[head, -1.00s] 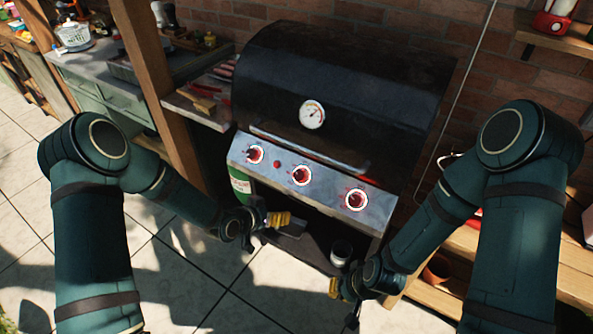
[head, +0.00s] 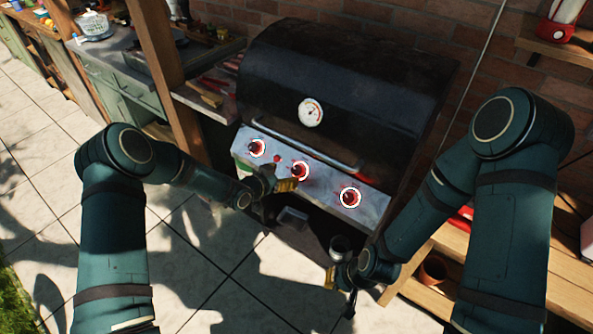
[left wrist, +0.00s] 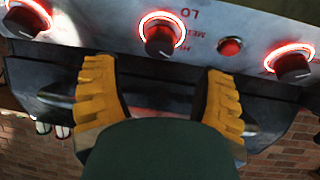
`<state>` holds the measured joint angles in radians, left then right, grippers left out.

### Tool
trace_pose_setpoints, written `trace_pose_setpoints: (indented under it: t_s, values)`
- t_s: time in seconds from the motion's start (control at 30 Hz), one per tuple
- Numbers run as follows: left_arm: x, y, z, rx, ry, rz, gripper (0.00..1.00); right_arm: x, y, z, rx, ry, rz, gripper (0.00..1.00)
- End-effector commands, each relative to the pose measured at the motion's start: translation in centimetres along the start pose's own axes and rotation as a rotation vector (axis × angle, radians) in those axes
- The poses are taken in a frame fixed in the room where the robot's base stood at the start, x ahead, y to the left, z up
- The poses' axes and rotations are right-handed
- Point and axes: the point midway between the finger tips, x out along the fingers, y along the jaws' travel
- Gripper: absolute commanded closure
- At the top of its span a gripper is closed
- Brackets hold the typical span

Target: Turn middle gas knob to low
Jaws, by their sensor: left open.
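The middle gas knob (head: 300,170), black inside a glowing red-white ring, sits on the grill's sloped silver panel (head: 325,185). It also shows at the top middle of the left wrist view (left wrist: 160,38), with LO and HI lettering beside it. My left gripper (head: 288,185) is just below the middle knob in the head view. In the left wrist view its two yellow fingers (left wrist: 163,105) are wide apart with nothing between them, and the knob is beyond their tips. My right gripper (head: 333,282) hangs low by the grill's lower right side; its jaws are too small to judge.
The left knob (head: 257,148) and right knob (head: 350,197) flank the middle one. A small red button (head: 277,158) lies between the left and middle knobs. The black grill lid (head: 345,85) is closed, with a handle (head: 305,148) above the panel.

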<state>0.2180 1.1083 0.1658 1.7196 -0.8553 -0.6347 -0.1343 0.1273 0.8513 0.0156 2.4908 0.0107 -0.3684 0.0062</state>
Motion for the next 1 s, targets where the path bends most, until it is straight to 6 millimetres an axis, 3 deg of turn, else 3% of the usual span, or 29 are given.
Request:
trace_pose_setpoints:
  t_s: [0.2,0.4,0.83,1.0]
  values:
    - [4.2,0.1,0.1,0.001,0.0,0.001,0.29,0.3,0.1,0.2,-0.001,-0.003,0.0,1.0]
    - [6.3,0.1,0.0,0.001,0.0,0.001,0.29,0.5,0.2,0.2,-0.002,-0.005,-0.001,1.0]
    - [7.0,0.0,0.0,-0.001,0.0,0.001,0.28,0.5,0.2,0.3,-0.002,-0.006,-0.001,1.0]
    - [7.0,0.0,0.0,-0.001,0.0,0.001,0.87,0.5,0.2,0.3,-0.002,-0.005,-0.001,1.0]
